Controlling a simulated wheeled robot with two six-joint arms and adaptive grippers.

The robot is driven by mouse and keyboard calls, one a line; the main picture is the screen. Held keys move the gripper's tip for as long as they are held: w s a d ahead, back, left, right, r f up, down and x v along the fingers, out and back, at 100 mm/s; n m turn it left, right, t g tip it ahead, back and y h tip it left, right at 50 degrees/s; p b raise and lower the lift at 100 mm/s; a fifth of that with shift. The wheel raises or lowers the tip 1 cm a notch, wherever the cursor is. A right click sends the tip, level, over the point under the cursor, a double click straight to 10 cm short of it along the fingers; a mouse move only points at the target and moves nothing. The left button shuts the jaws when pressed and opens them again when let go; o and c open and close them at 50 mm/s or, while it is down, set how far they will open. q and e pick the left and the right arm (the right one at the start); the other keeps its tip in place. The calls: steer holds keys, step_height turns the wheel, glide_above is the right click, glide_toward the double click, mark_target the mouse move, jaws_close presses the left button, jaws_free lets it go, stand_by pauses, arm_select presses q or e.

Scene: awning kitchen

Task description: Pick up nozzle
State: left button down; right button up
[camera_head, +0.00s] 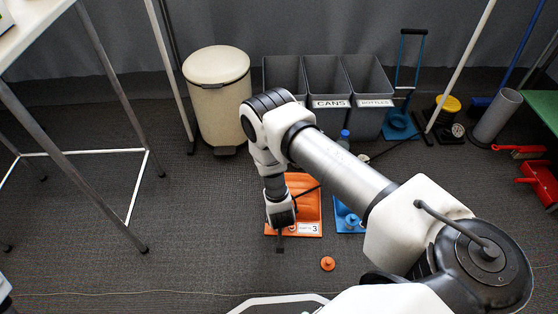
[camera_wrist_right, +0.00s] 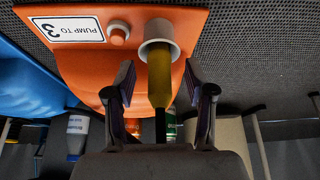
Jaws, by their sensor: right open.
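An orange panel (camera_head: 313,195) with a "PUMP TO 3" label lies on the floor in the head view; it also fills the upper right wrist view (camera_wrist_right: 190,40). There, an olive-yellow cylinder (camera_wrist_right: 160,78), which looks like the nozzle, has one end in a white cup-shaped holder (camera_wrist_right: 170,40) on the panel. A dark narrow part (camera_wrist_right: 160,126) extends from its other end. My right gripper (camera_wrist_right: 159,88) is open, with one finger on each side of the cylinder and gaps visible. In the head view the right gripper (camera_head: 280,243) is low by the panel, hiding the nozzle.
An orange disc-like piece (camera_head: 328,264) lies on the floor nearby. A blue panel (camera_head: 347,222) is to the right. Grey bins (camera_head: 328,85) and a cream bin (camera_head: 218,100) stand behind. A table's metal legs (camera_head: 110,205) are at left.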

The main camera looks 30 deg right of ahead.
steer(key=shift+r, duration=0.15)
jaws_close()
